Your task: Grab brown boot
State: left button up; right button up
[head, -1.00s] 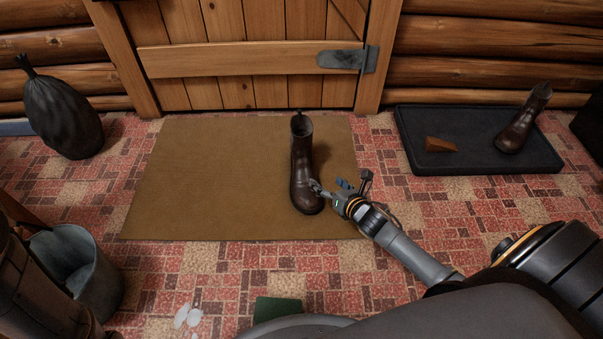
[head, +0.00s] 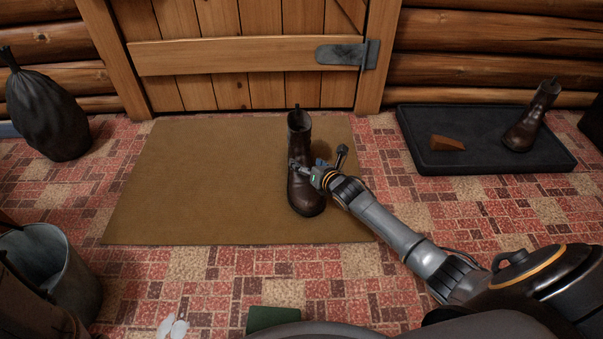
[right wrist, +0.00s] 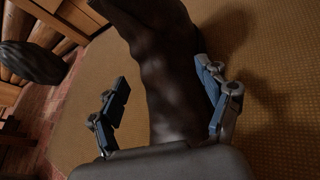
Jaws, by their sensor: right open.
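A brown boot (head: 306,195) stands upright on the tan doormat (head: 190,200) in front of the door. My right gripper (head: 303,167) is at the boot's ankle, reaching in from the right. In the right wrist view the boot (right wrist: 172,85) fills the space between the two open fingers (right wrist: 163,98). The right-hand finger is close to the boot, and a gap shows on the left-hand side. A second brown boot (head: 528,120) stands on the black tray (head: 490,163) at the right. My left gripper is not in view.
A wooden wedge (head: 446,143) lies on the black tray. A dark tied sack (head: 45,112) stands at the left wall. A metal bucket (head: 50,265) is at lower left, and a green item (head: 272,318) lies at the bottom. The mat left of the boot is clear.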

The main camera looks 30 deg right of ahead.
jog(key=shift+w+f, duration=0.25)
jog(key=shift+w, duration=0.35)
jog(key=c, duration=1.5)
jog(key=shift+a+r, duration=0.1)
jog(key=shift+r, duration=0.1)
grip_shut()
